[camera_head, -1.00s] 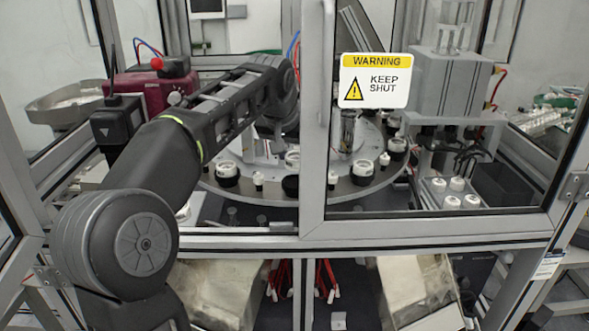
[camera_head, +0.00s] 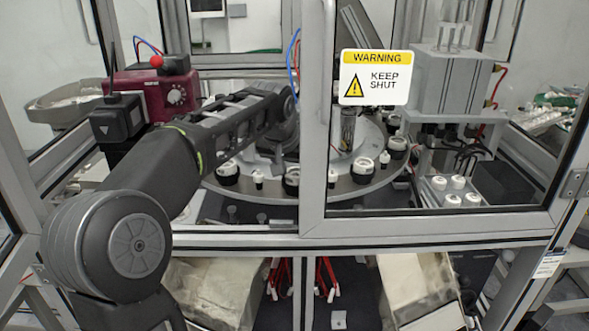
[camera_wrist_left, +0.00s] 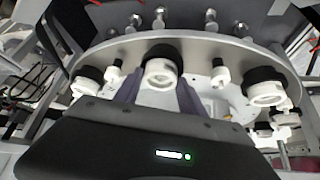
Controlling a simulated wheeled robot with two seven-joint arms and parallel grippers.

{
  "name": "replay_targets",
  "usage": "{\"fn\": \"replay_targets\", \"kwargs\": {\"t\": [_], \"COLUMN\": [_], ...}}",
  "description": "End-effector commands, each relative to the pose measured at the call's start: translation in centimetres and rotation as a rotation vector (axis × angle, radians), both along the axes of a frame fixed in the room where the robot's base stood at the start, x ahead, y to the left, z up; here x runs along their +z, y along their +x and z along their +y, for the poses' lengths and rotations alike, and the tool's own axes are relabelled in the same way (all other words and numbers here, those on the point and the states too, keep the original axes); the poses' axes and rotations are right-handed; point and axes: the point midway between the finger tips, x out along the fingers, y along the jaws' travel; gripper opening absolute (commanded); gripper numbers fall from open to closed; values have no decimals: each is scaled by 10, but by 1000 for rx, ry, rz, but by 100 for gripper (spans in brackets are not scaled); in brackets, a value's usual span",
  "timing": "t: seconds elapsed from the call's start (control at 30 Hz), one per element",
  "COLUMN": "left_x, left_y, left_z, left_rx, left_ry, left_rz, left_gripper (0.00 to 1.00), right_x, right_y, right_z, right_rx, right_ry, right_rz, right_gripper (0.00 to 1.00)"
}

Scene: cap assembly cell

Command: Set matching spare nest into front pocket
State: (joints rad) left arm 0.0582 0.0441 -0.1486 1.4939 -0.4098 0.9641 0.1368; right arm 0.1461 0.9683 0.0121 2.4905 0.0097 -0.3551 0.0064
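A white nest (camera_head: 292,175) sits at the front pocket of the round dial (camera_head: 262,195), directly over a black collar; whether it is fully seated I cannot tell. In the left wrist view this nest (camera_wrist_left: 160,73) is between the two dark fingers of my left gripper (camera_wrist_left: 159,82), which appear closed against its sides. In the head view the fingers are mostly hidden behind my wrist. Other white nests in black collars, such as this left one (camera_head: 228,170) and this right one (camera_head: 362,168), stand along the rim. My right gripper is not in view.
A tray (camera_head: 430,203) of several white round parts lies right of the dial, beside a dark bin (camera_head: 503,183). A frame post and the door with a warning sign (camera_head: 375,77) stand close right of my arm. Small white pegs (camera_head: 258,177) stand between nests.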

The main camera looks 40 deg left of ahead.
Motion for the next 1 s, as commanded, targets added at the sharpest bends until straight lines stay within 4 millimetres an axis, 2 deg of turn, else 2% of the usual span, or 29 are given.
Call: {"fn": "replay_targets", "kwargs": {"t": [0.03, 0.2, 0.47, 0.6, 0.67, 0.83, 1.0], "left_x": [0, 0, 2, 10, 12, 36, 68], "left_y": [0, 0, 0, 0, -2, -18, -36], "left_z": [0, 0, 0, 0, -1, -6, -12], "left_rx": [0, 0, 0, 0, -1, -1, -1], "left_ry": [0, 0, 0, 0, 0, 0, 1], "left_rz": [0, 0, 0, -1, -3, -4, -5], "left_gripper": [52, 66, 66, 66, 66, 66, 66], "right_x": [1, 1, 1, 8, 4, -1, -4], "right_y": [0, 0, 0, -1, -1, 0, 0], "right_z": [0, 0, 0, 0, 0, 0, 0], "right_rx": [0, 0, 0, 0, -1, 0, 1], "right_ry": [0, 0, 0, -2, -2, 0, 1], "right_rz": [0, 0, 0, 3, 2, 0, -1], "right_gripper": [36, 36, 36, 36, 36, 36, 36]}}
